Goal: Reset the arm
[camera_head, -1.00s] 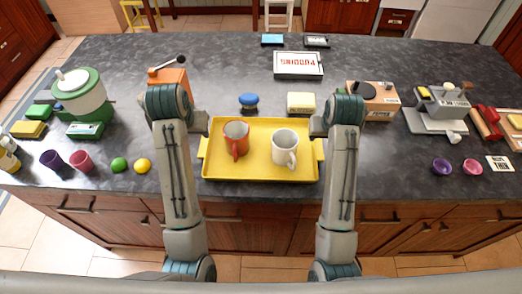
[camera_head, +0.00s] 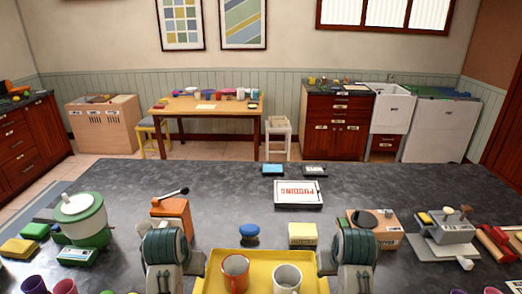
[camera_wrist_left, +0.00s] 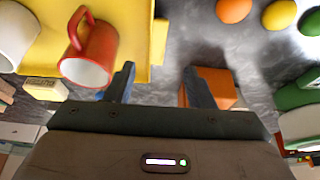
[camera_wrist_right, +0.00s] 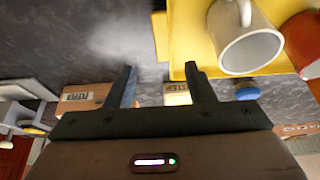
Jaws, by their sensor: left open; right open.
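My left arm (camera_head: 168,262) and right arm (camera_head: 350,262) rise at the bottom of the head view, on either side of the yellow tray (camera_head: 255,257). Their grippers are not seen in the head view. In the left wrist view my left gripper (camera_wrist_left: 157,80) is open and empty, with the orange mug (camera_wrist_left: 88,55) beside one finger. In the right wrist view my right gripper (camera_wrist_right: 160,72) is open and empty, with the white mug (camera_wrist_right: 245,42) beyond its right finger. The orange mug (camera_head: 235,270) and white mug (camera_head: 286,277) stand on the tray.
A wooden table (camera_head: 205,106) stands by the far wall.

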